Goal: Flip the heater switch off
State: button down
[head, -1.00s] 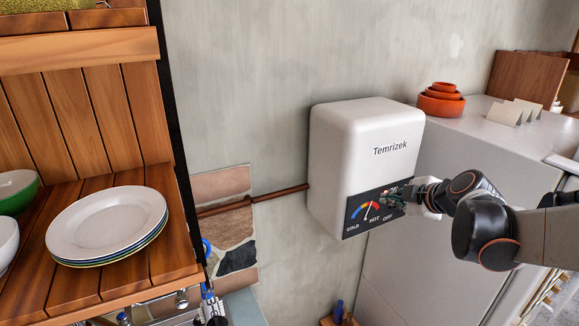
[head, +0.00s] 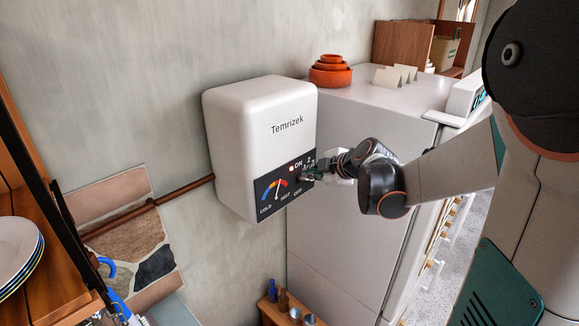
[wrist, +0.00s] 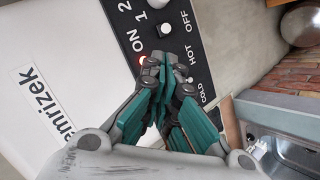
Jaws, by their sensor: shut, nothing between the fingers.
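The white Temrizek heater (head: 252,135) hangs on the wall, with a black panel (head: 262,197) on its lower front. The panel carries a cold-to-hot gauge, ON and OFF labels and a red light (head: 291,168), which looks lit; it also shows in the wrist view (wrist: 143,61). A white knob (wrist: 165,28), apparently the switch, sits between the "1 2" marks and OFF. My gripper (head: 308,173) is at the panel's right part. In the wrist view my gripper (wrist: 165,65) is shut and empty, its tips beside the knob and covering part of the panel. Contact cannot be told.
A grey cabinet (head: 345,200) stands right of the heater, with orange bowls (head: 330,72) and cards (head: 393,77) on top. A brown pipe (head: 170,197) runs to the heater's left side. A wooden shelf with plates (head: 18,255) is at the left.

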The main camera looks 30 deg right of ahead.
aim_at(303, 178)
jog(key=x, duration=0.7)
jog(key=shift+w, duration=0.1)
jog(key=shift+f, duration=0.15)
jog(key=shift+s+f+t+b, duration=0.1)
jog(key=shift+s+t+b, duration=0.15)
jog(key=shift+b, duration=0.3)
jog(key=shift+s+d+f+t+b, duration=0.2)
jog(key=shift+t+b, duration=0.35)
jog(key=shift+b, duration=0.5)
jog(key=shift+s+a+f+t+b, duration=0.1)
jog(key=shift+f+t+b, duration=0.3)
jog(key=shift+b, duration=0.6)
jog(key=shift+s+d+f+b, duration=0.2)
jog(key=shift+f+b, duration=0.1)
jog(key=shift+b, duration=0.65)
jog(key=shift+s+f+b, duration=0.25)
jog(key=shift+f+b, duration=0.5)
jog(key=shift+b, duration=0.45)
